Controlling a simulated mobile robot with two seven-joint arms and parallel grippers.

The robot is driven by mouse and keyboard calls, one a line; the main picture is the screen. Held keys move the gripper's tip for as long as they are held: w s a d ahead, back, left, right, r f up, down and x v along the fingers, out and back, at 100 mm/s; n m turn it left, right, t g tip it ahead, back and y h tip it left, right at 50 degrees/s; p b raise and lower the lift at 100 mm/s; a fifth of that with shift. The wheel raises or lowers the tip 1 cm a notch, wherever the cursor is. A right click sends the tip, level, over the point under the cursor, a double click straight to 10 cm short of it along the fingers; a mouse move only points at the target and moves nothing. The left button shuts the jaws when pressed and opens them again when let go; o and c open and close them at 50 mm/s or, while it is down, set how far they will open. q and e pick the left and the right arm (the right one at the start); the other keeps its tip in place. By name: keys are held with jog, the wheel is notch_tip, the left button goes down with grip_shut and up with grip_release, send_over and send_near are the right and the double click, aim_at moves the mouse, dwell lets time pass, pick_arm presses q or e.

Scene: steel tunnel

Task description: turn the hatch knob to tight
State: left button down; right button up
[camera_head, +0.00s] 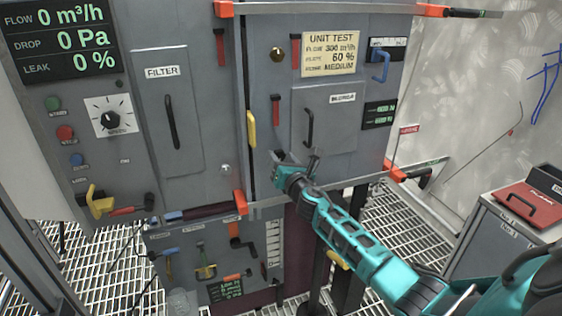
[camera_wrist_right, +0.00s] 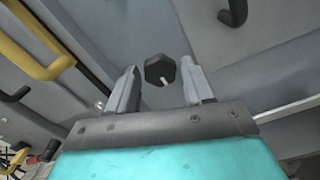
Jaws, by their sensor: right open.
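The hatch knob (camera_wrist_right: 160,70) is black and many-sided with a short white mark, seen in the right wrist view. My right gripper (camera_wrist_right: 160,82) is open, with one finger on each side of the knob; I cannot tell whether they touch it. In the head view my right gripper (camera_head: 296,160) is at the lower left corner of the hatch marked BLOWER (camera_head: 335,108), and it hides the knob there. The hatch is closed and has a black handle (camera_head: 309,128), which also shows in the wrist view (camera_wrist_right: 233,12). My left gripper is not in view.
A yellow handle (camera_head: 251,129) stands out left of the hatch. An orange-ended rail (camera_head: 310,199) runs below my right gripper. The filter door (camera_head: 168,115) and a dial (camera_head: 113,118) are further left. A grey cabinet with a red case (camera_head: 530,200) stands at right.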

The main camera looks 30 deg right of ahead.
jog(key=shift+w+d, duration=0.1)
jog(key=shift+w, duration=0.25)
jog(key=c, duration=0.8)
